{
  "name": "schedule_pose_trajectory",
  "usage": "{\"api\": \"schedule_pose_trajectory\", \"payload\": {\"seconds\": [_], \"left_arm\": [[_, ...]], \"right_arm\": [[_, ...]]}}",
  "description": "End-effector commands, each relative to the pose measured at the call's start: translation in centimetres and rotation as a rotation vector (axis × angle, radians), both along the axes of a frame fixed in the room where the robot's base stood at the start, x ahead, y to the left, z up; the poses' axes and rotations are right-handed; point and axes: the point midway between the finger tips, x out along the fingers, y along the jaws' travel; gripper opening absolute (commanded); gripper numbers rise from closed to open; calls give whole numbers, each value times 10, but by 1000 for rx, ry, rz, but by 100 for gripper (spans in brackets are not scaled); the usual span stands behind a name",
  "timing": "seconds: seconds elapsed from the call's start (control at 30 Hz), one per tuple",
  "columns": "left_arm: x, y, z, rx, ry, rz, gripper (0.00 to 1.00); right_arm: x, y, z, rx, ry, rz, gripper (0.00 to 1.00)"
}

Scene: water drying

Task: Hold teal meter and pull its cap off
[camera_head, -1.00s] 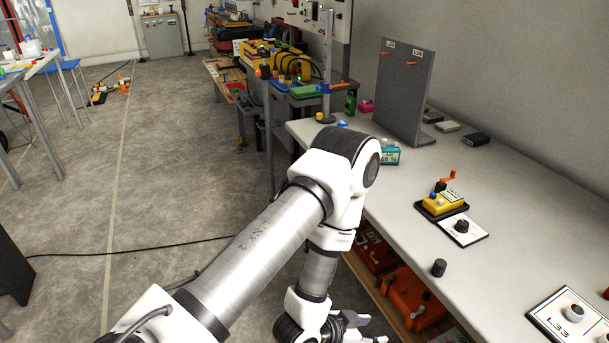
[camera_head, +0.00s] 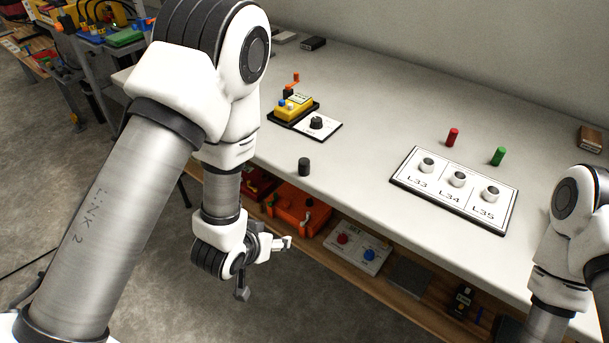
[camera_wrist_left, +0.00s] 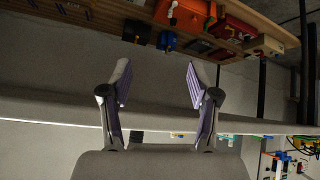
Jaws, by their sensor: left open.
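The teal meter does not show in the head view now; my left arm covers the part of the bench around where it stood earlier. I cannot make out its cap. My left gripper (camera_head: 265,269) is open and empty, low in front of the bench's front edge. In the left wrist view its two fingers (camera_wrist_left: 158,82) stand wide apart with nothing between them. My right arm shows at the right edge of the head view, but its gripper is out of the picture.
The white bench (camera_head: 370,100) holds a yellow meter (camera_head: 293,106), a loose black knob (camera_head: 304,167), a panel with three knobs (camera_head: 455,188), a red cylinder (camera_head: 452,137) and a green cylinder (camera_head: 497,156). A lower shelf carries an orange case (camera_head: 297,208). The bench middle is clear.

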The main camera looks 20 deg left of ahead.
Motion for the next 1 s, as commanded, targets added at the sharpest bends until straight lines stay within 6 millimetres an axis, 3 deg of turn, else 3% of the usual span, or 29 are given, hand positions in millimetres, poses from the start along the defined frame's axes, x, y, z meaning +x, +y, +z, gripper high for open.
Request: {"api": "schedule_pose_trajectory", "payload": {"seconds": [0.03, 0.1, 0.2, 0.3, 0.57, 0.8, 1.0], "left_arm": [[25, -7, 17, 11, -113, -29, 61], [49, -15, 57, 33, -246, -63, 61], [66, -21, 103, 62, -376, -86, 61], [73, -23, 128, 72, -436, -90, 61], [103, -27, 124, 72, -445, -89, 61], [141, -32, 111, 71, -442, -88, 61], [146, -32, 111, 73, -443, -88, 61]], "right_arm": [[0, 0, -26, 0, 0, 0, 100], [0, 0, -42, 0, 0, 0, 100], [0, 0, -55, 0, 0, 0, 100], [0, 0, -58, 0, 0, 0, 100], [0, 0, -59, 0, 0, 0, 100], [0, 0, -65, 0, 0, 0, 100], [0, 0, -65, 0, 0, 0, 100]]}}
